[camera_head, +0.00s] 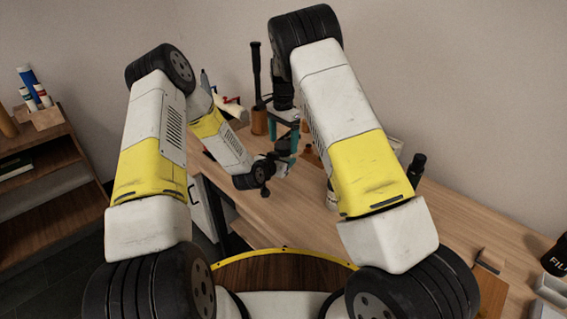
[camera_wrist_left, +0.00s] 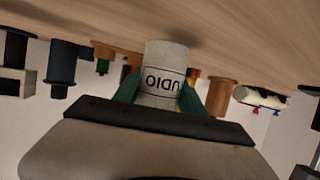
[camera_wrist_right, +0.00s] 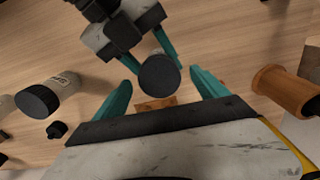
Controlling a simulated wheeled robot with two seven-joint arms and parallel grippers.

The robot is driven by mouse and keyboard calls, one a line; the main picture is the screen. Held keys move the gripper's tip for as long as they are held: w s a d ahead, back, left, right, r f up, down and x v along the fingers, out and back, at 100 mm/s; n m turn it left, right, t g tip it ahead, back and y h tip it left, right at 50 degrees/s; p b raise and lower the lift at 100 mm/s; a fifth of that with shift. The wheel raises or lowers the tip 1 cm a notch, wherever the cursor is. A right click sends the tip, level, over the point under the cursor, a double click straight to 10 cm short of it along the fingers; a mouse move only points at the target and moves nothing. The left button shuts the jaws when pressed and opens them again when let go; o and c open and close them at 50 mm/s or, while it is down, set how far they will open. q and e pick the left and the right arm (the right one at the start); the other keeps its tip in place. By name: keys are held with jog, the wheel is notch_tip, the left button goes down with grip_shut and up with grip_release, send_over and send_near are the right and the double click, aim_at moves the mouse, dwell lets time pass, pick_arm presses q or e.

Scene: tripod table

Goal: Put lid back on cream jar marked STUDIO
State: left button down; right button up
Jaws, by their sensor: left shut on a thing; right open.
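My left gripper is shut on the pale cream jar (camera_wrist_left: 160,75), whose label shows "UDIO" upside down in the left wrist view. In the right wrist view, a dark round disc (camera_wrist_right: 159,74), apparently the black lid, sits at the left gripper's fingertips and covers the view of the jar. I cannot tell how it is seated on the rim. My right gripper (camera_wrist_right: 160,96) is open, with its teal fingers apart on either side of the disc. In the head view, the right gripper (camera_head: 285,142) points down over the left gripper; the jar is mostly hidden there.
A pale jar with a black lid (camera_wrist_right: 42,98) and a small black knob (camera_wrist_right: 57,129) are on the left in the right wrist view. A brown wooden cylinder (camera_wrist_right: 283,91) is on the right. A dark bottle (camera_head: 416,168) stands right of my right arm. The front tabletop is largely clear.

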notch_tip(320, 180, up, 10)
dwell(0.3)
pick_arm(q)
jog(key=c, duration=0.6)
grip_release()
jog(key=v, duration=0.7)
jog(key=shift+s+a+r, duration=0.1)
jog(key=shift+s+r, duration=0.1)
jog(key=shift+s, duration=0.15)
